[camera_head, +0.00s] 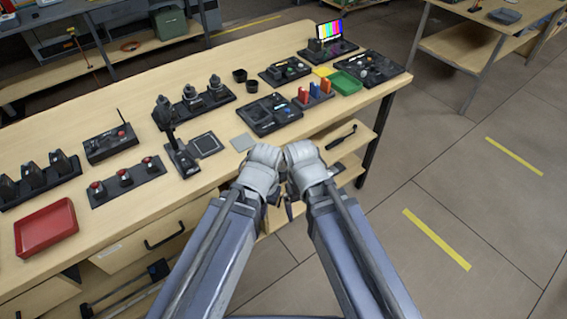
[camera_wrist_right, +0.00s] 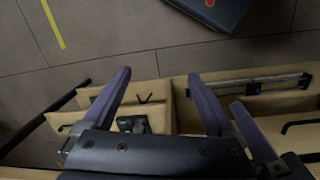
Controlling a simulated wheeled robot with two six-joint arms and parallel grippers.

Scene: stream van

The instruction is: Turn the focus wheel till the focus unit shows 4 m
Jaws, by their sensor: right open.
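Several dark control units with knobs stand on the wooden bench. One is a flat unit with a screen (camera_head: 268,114) in the middle; others are a unit with knobs (camera_head: 286,71) and a unit with a round dial (camera_head: 370,68) at the far right. I cannot tell which is the focus unit, and no reading is legible. My left gripper (camera_head: 259,172) and right gripper (camera_head: 306,167) are side by side at the bench's front edge, apart from the units. The right gripper's fingers are spread and empty in the wrist view (camera_wrist_right: 159,74); the left fingers are mostly hidden.
A small monitor with colour bars (camera_head: 339,27) stands at the back right. A green tray (camera_head: 345,83) and a stand of coloured items (camera_head: 312,96) are near the right end. A red tray (camera_head: 46,228) is at the left. Open floor lies right of the bench.

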